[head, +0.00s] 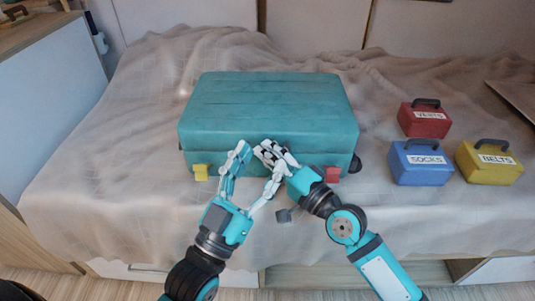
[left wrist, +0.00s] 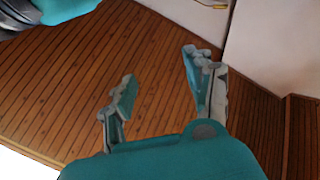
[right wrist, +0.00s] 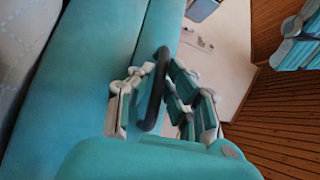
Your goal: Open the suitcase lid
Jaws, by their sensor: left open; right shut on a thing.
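The teal suitcase (head: 270,105) lies flat on the bed with its lid down. A yellow latch (head: 201,173) is at its front left and a red latch (head: 332,174) at its front right. My right gripper (head: 268,152) is at the middle of the suitcase front. In the right wrist view its fingers are shut on the dark suitcase handle (right wrist: 155,88). My left gripper (head: 260,163) is open and empty, just in front of the suitcase and close beside the right fingers. The left wrist view (left wrist: 160,72) shows only floor between its fingers. My grippers hide the handle in the head view.
A red VESTS box (head: 424,120), a blue SOCKS box (head: 420,164) and a yellow BELTS box (head: 489,164) stand right of the suitcase. The cream blanket (head: 100,180) is clear on the left. The bed's front edge lies below my grippers.

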